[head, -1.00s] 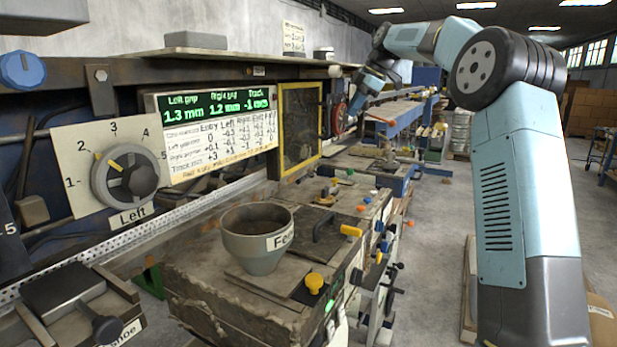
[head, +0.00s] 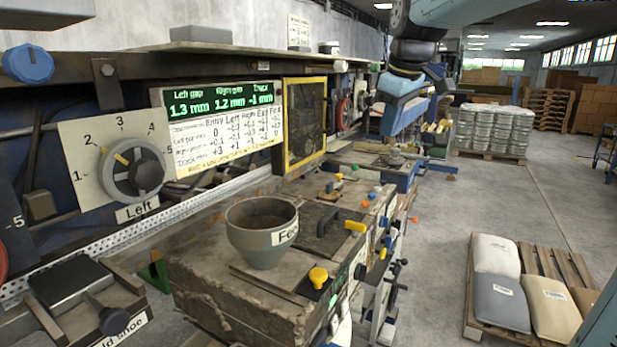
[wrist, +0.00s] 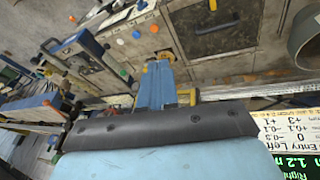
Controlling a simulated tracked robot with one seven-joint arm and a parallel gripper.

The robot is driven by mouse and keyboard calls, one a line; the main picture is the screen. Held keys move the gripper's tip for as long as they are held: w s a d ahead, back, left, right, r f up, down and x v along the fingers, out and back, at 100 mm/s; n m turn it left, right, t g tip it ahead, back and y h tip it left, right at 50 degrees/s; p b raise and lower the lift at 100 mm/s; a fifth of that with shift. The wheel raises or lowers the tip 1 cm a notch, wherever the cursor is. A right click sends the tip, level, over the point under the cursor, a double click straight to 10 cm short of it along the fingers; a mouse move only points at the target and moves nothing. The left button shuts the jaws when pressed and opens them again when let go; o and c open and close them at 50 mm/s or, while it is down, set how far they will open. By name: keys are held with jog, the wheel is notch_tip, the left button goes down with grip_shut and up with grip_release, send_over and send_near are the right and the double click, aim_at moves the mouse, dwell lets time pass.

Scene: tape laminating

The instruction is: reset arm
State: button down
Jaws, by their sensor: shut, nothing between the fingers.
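My arm comes in from the upper right of the head view and bends down over the far part of the line. Its pale blue and black links (head: 405,82) hang near the blue machine frame. In the wrist view, my pale blue housing with its black band fills the bottom. My gripper (wrist: 155,84) shows as a narrow blue part beyond that band, shut with nothing held. Its fingertips are small and hard to make out, and I cannot pick them out in the head view.
A grey feed cup (head: 262,240) stands on the near bench. The display panel (head: 220,125) and left dial (head: 132,172) are on the machine at left. A pallet of sacks (head: 538,300) lies at right. The floor (head: 490,205) between them is largely clear.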

jog(key=s+d+f+m, duration=0.2)
jog(key=s+f+m, duration=0.1)
jog(key=s, duration=0.4)
jog(key=s+d+f+m+t, duration=0.1)
jog(key=s+d+f+m, duration=0.1)
jog(key=s+f, duration=0.4)
jog(key=s+d+f+m, duration=0.2)
jog(key=s+f+m, duration=0.2)
jog(key=s, duration=0.5)
jog(key=shift+s+d+f+t+h, duration=0.15)
jog(key=shift+d+f+t+h, duration=0.1)
jog(key=shift+f+t+h, duration=0.15)
